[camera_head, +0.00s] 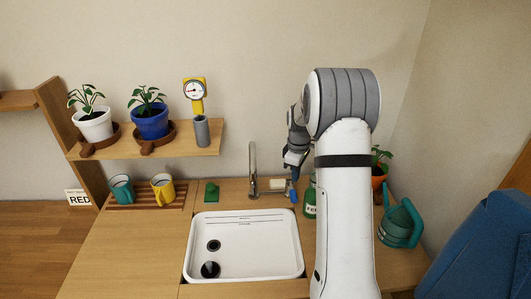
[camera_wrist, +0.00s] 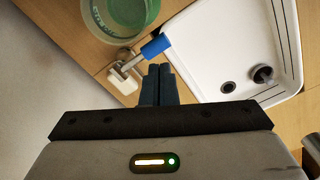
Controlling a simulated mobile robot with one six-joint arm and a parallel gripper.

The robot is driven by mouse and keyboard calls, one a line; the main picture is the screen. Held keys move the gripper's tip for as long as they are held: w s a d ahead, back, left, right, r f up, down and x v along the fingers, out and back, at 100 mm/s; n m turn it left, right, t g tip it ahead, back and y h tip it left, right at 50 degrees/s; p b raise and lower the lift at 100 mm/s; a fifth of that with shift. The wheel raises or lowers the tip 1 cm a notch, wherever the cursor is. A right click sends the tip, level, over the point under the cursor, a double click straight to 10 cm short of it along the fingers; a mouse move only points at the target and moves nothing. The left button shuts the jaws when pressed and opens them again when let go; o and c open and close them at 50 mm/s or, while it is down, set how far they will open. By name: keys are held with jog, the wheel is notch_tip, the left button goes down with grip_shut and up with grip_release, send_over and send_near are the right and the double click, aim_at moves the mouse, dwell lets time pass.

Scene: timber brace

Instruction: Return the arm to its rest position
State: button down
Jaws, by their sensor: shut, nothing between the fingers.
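My arm rises at the right of the sink in the head view and bends over at the top. My gripper (camera_head: 293,172) hangs behind it, above the back right of the counter, partly hidden by my arm. In the wrist view the two dark fingers of my gripper (camera_wrist: 158,72) are together with nothing between them. A blue-ended fitting (camera_wrist: 155,46) shows just beyond the fingertips; I cannot tell the exact gap.
The white sink (camera_head: 245,225) has a tap (camera_head: 253,170) behind it. A green bottle (camera_head: 309,200), a teal watering can (camera_head: 400,224) and a potted plant (camera_head: 379,168) stand close to my arm. A shelf (camera_head: 205,142) and a blue chair (camera_head: 490,245) flank the counter.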

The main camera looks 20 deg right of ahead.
jog(key=s+a+r+m+t, duration=0.1)
jog(key=s+a+r+m, duration=0.1)
jog(key=s+a+r, duration=0.35)
jog(key=s+a+r+m+t, duration=0.1)
jog(key=s+a+r+m, duration=0.2)
jog(key=s+r, duration=0.55)
jog(key=s+a+m, duration=0.2)
jog(key=s, duration=0.6)
jog(key=s+a+m+t, duration=0.1)
jog(key=s+a+m, duration=0.1)
jog(key=s, duration=0.7)
jog(key=shift+a+r+m, duration=0.3)
jog(key=shift+a+r, duration=0.05)
jog(key=shift+a, duration=0.2)
